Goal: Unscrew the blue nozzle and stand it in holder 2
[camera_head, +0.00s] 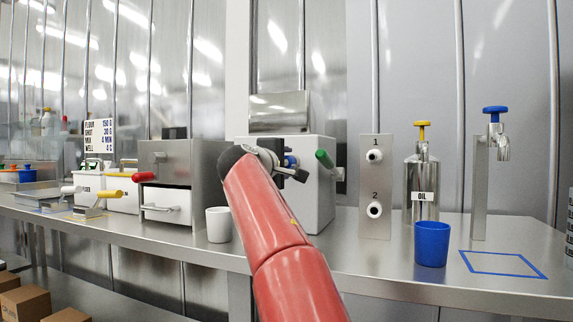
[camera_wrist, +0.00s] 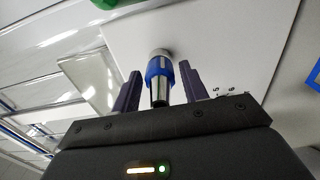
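The blue nozzle (camera_wrist: 158,68) sits on the front of the white machine (camera_head: 317,205), with a grey base behind it and a metallic tip towards the wrist camera. In the head view only a small blue part (camera_head: 290,161) shows beside my gripper (camera_head: 291,172). In the wrist view my gripper (camera_wrist: 160,74) is open, one finger on each side of the nozzle, with a gap visible on both sides.
A green handle (camera_head: 325,160) sticks out at the machine's right. A white cup (camera_head: 218,225) stands left of my arm, and a blue cup (camera_head: 432,244) stands right of the panel. An oil can (camera_head: 422,180) and a blue-handled tap (camera_head: 495,130) are behind. A blue outlined square (camera_head: 503,264) is clear.

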